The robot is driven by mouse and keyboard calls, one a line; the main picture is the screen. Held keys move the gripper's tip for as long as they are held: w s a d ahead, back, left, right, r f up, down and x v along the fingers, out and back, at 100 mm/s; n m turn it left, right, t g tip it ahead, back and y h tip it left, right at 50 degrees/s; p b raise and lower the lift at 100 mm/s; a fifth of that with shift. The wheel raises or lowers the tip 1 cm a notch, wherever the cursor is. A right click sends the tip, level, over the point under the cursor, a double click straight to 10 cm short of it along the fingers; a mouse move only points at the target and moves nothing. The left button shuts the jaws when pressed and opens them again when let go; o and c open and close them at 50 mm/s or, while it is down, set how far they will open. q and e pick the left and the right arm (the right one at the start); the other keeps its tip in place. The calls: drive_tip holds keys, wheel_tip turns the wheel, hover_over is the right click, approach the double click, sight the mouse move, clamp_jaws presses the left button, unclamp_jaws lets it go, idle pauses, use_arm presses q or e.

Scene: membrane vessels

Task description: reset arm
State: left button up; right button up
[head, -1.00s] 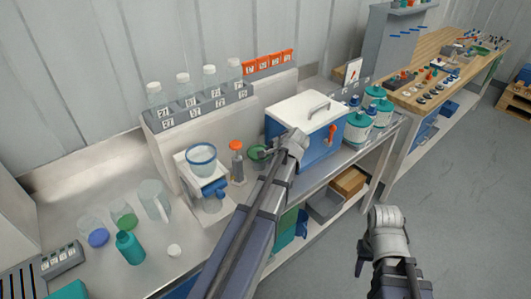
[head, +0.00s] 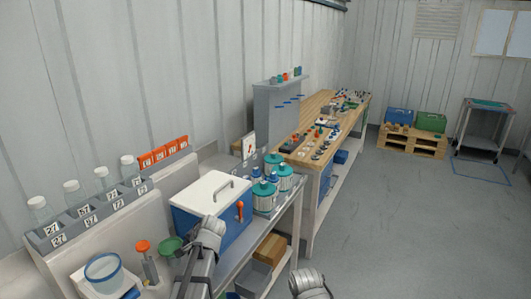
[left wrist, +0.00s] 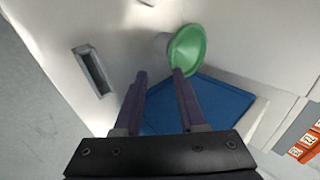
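My left arm enters from the bottom of the head view, its wrist in front of the white-lidded blue cooler box (head: 203,191). My left gripper (left wrist: 158,74) is open in the left wrist view, its two dark fingers apart with nothing held between them. A green funnel-shaped piece (left wrist: 188,50) is close to the right fingertip; I cannot tell if they touch. The same green piece (head: 171,244) shows beside my left wrist in the head view. Only a grey part of my right arm shows at the bottom edge; its gripper is out of view.
Several capped bottles (head: 72,190) stand in a numbered rack at left. A blue-rimmed vessel (head: 103,268) and an orange-capped bottle (head: 146,262) are near my left arm. Teal-lidded jars (head: 264,196) stand right of the cooler. A wooden workbench (head: 318,140) lies beyond. Floor (head: 410,220) at right is clear.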

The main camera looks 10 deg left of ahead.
use_arm(q)
drive_tip(key=s+d+f+g+h, duration=0.2)
drive_tip(key=s+d, duration=0.9)
drive_tip(key=d, duration=0.2)
drive_tip(key=s+d+f+n+g+h, duration=0.1)
drive_tip(key=s+d+f+g+h, duration=0.1)
drive_tip(key=s+d, duration=0.9)
drive_tip(key=d+h, duration=0.1)
drive_tip(key=d, duration=0.2)
drive_tip(key=shift+s+d+f+n+h, duration=0.2)
drive_tip(key=shift+d+f+n+h, duration=0.05)
drive_tip(key=shift+f+n+h, duration=0.05)
